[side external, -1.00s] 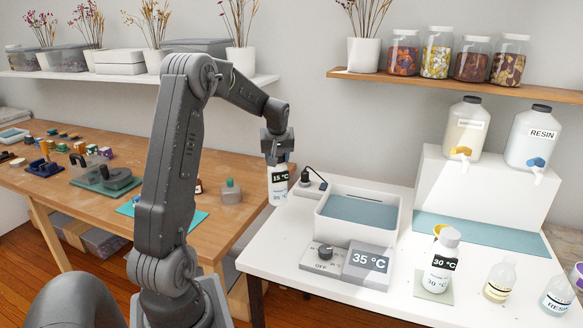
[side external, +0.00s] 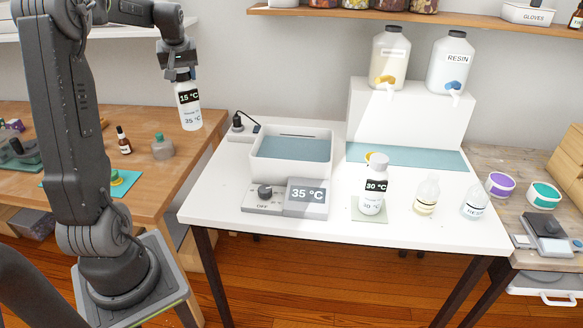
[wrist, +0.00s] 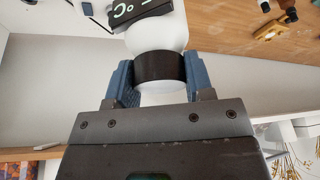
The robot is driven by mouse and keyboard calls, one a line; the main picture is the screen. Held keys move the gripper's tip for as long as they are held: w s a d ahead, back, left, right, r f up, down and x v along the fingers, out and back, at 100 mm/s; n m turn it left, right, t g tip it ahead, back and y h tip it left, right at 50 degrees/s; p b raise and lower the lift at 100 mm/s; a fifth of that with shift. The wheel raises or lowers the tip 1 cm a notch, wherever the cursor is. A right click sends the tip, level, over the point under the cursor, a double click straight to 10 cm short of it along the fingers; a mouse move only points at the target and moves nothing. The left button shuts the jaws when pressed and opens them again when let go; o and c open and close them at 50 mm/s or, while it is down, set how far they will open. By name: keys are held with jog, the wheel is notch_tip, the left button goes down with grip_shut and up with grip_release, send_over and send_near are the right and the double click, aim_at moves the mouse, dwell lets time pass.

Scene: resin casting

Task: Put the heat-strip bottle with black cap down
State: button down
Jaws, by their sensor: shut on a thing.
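The heat-strip bottle with black cap (side external: 189,108) is white, with a black strip reading 15 °C and 35 °C printed below. It hangs upright in the air in the side view, near the wooden bench's right end and left of the white table. My gripper (side external: 181,75) is shut on its cap from above. In the wrist view the black cap (wrist: 159,66) sits between the blue fingers of my gripper (wrist: 158,85), with part of the strip showing beyond. A second strip bottle (side external: 371,188), reading 30 °C with a pale cap, stands on a small pale mat (side external: 357,214).
The white table (side external: 225,190) holds a water bath (side external: 262,170), a control box reading 35 °C (side external: 307,196), a plug socket (side external: 240,128) and two small bottles. A white riser (side external: 410,115) carries resin jugs. The wooden bench (side external: 160,190) holds a brown dropper bottle (side external: 123,142) and a green-capped bottle (side external: 163,148).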

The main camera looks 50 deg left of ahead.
jog(key=w+d+m+t+h, duration=0.1)
jog(key=w+d+m, duration=0.3)
jog(key=w+d, duration=0.65)
jog(key=w+d+m+t+h, duration=0.1)
jog(key=w+d+m, duration=0.3)
jog(key=w+d, duration=0.65)
jog(key=s+x, duration=0.1)
jog(key=x, duration=1.4)
jog(key=shift+s+d+f, duration=0.3)
jog(key=shift+d+f, duration=0.05)
jog(key=shift+f, duration=0.3)
jog(key=c, duration=0.5)
grip_release()
jog(key=shift+f, duration=0.1)
